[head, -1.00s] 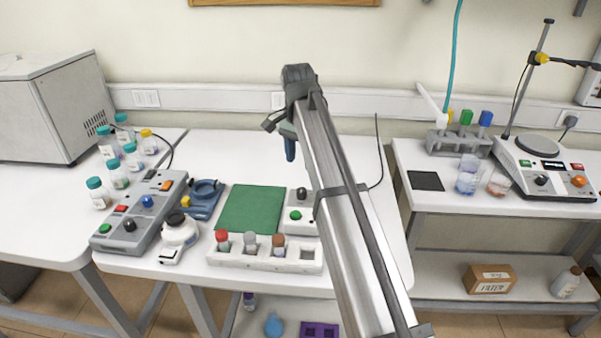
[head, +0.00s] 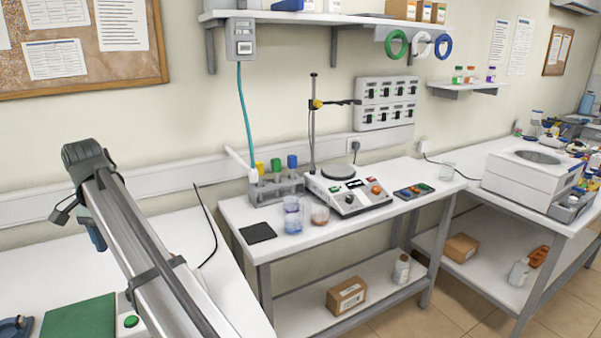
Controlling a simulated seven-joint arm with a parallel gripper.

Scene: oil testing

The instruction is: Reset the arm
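My arm (head: 150,250) reaches up from the bottom left of the head view, over the left white table (head: 60,276). Its far end is raised above the table, against the wall. My gripper (head: 84,225) shows only in part behind the arm's end, as small dark pieces with a dark blue part hanging down. Its fingertips are too small and hidden to tell whether it is open or shut, or whether it holds anything.
A green mat (head: 80,318) lies below the arm. On the right table stand a rack with colored-cap tubes (head: 276,190), two beakers (head: 293,215), a black pad (head: 257,233) and a hotplate stirrer (head: 345,192). A black cable (head: 210,225) rises behind the arm.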

